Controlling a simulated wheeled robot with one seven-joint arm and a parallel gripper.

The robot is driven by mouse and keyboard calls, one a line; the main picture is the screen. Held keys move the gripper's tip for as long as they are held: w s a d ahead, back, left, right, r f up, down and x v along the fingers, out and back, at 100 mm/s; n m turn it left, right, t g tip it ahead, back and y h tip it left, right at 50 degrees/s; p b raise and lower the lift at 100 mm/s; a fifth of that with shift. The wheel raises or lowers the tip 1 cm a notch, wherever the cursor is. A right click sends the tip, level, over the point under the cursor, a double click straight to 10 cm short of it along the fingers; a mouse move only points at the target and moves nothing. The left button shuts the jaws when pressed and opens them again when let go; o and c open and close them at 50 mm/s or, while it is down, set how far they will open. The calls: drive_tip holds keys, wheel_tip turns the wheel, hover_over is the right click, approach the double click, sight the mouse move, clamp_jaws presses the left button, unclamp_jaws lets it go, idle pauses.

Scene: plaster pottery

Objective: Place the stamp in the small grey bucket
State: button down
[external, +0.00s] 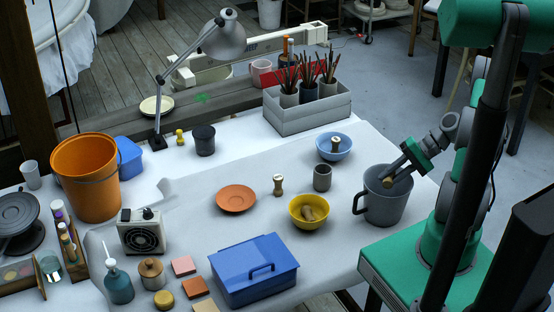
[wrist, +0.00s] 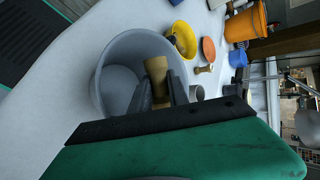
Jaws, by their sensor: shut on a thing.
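The grey bucket (external: 381,208) with a side handle stands at the right of the table. In the wrist view its inside (wrist: 118,82) shows below my gripper. My gripper (external: 393,179) is at the bucket's mouth, over the opening. It is shut on a tan wooden stamp (external: 388,182). In the wrist view the stamp (wrist: 156,68) sits between the two dark fingers (wrist: 162,88), pointing into the bucket. Whether the stamp touches the bucket's wall or floor I cannot tell.
A small grey cup (external: 322,178), a yellow bowl (external: 309,217) and a blue bowl (external: 333,154) stand left of the bucket. Another wooden stamp-like piece (external: 278,186) stands on the table near an orange plate (external: 235,199). A blue box (external: 253,280) is at the front.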

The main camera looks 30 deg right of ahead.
drive_tip(key=shift+f, duration=0.65)
drive_tip(key=c, duration=1.2)
unclamp_jaws()
drive_tip(key=shift+r, duration=0.1)
wheel_tip(320, 180, up, 5)
drive_tip(key=p, duration=0.4)
drive_tip(key=shift+r+p, duration=0.2)
drive_tip(key=shift+p, duration=0.2)
drive_tip(key=shift+r+b, duration=0.4)
drive_tip(key=shift+r, duration=0.35)
